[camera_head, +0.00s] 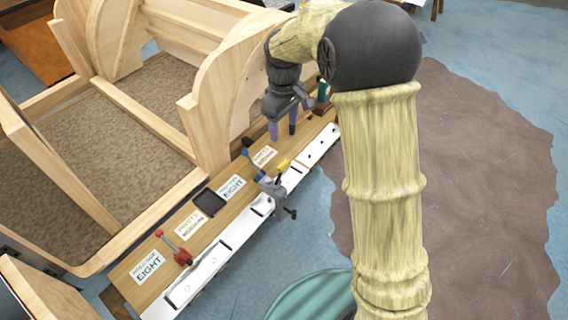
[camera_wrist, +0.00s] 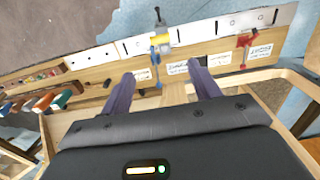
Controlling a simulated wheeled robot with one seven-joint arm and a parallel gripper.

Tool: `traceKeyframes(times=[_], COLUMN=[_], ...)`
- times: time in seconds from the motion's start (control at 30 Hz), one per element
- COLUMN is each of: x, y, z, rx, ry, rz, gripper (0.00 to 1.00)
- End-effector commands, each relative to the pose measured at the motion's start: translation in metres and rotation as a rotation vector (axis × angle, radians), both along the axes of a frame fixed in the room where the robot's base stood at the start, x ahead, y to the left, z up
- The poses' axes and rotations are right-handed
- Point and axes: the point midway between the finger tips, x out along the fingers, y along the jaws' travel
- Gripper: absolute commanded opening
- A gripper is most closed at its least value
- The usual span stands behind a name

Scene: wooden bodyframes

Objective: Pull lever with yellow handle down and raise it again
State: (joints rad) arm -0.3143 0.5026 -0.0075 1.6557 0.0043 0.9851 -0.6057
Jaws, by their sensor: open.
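The yellow handle (camera_head: 284,164) is a small grip on a grey lever mechanism (camera_head: 268,187) at the front edge of the wooden panel. The yellow part also shows in the wrist view (camera_wrist: 161,37), beyond my fingertips. My gripper (camera_head: 282,131) hangs above the panel, beyond the yellow handle in the head view. Its two purple fingers are apart with nothing between them, seen also in the wrist view (camera_wrist: 161,70). It appears clear of the handle.
A red lever (camera_head: 182,256) stands farther along the panel. White labels and a black square (camera_head: 209,202) lie between. Curved wooden frames (camera_head: 210,105) rise behind the panel. Several coloured handles (camera_wrist: 42,103) show at left in the wrist view. Open floor (camera_head: 305,222) lies in front.

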Motion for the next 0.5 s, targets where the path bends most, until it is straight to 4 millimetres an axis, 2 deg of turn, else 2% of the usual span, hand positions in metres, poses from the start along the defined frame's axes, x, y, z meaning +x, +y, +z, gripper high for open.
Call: traceKeyframes(times=[0.27, 0.5], x=[0.0, 0.0], y=[0.0, -0.001], z=[-0.013, -0.052], rx=[0.0, -0.001], ry=[0.001, 0.003], rz=[-0.001, -0.005], gripper=[0.62, 0.62])
